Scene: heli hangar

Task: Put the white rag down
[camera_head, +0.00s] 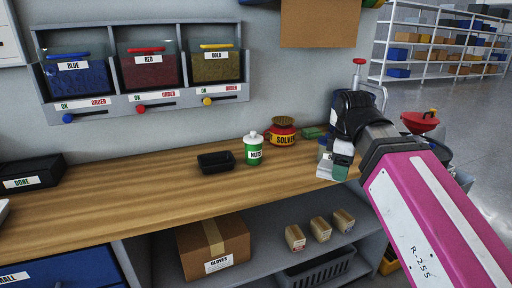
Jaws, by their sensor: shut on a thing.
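My gripper (340,165) is at the right end of the wooden workbench (120,208), above or near its front edge. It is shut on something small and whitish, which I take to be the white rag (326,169). Most of the rag is hidden by the gripper, and its shape is hard to make out. I cannot tell whether it touches the bench top. My pink arm comes in from the lower right.
On the bench stand a green NUTS can (253,149), a red and yellow SOLVENT pot (282,133), a black tray (216,162) and a black DONE bin (30,178). A green item (313,132) lies behind. The bench's left middle is clear. A GLOVES box (214,247) sits on the shelf below.

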